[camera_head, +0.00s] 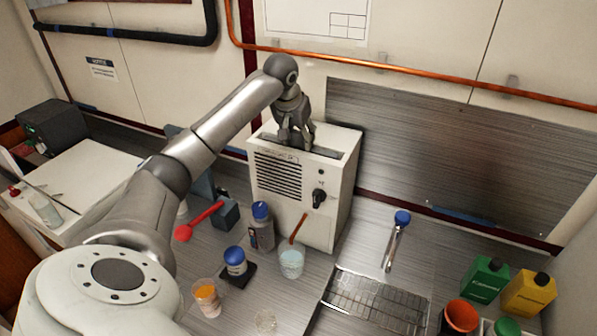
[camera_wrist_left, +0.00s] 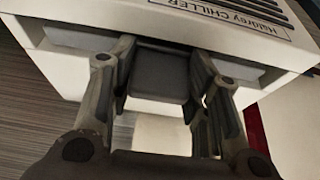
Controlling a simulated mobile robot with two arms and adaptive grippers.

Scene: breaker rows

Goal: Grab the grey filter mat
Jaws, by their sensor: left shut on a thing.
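The grey filter mat (camera_head: 325,152) shows as a dark strip in the top of the white chiller (camera_head: 343,185). My left gripper (camera_head: 297,143) reaches down onto the chiller's top from above, with its fingers at the strip. In the left wrist view a dark grey piece of the mat (camera_wrist_left: 160,75) sits between the two fingers of my left gripper (camera_wrist_left: 160,90), which is shut on it. How deep the mat sits in the chiller is hidden. My right gripper is not in view.
In front of the chiller stand a blue-capped bottle (camera_head: 261,228), a beaker (camera_head: 291,262), a blue-lidded jar (camera_head: 235,262) and an orange-filled cup (camera_head: 207,298). A wire rack (camera_head: 375,300) lies to the right. A copper pipe (camera_head: 400,67) runs along the wall behind.

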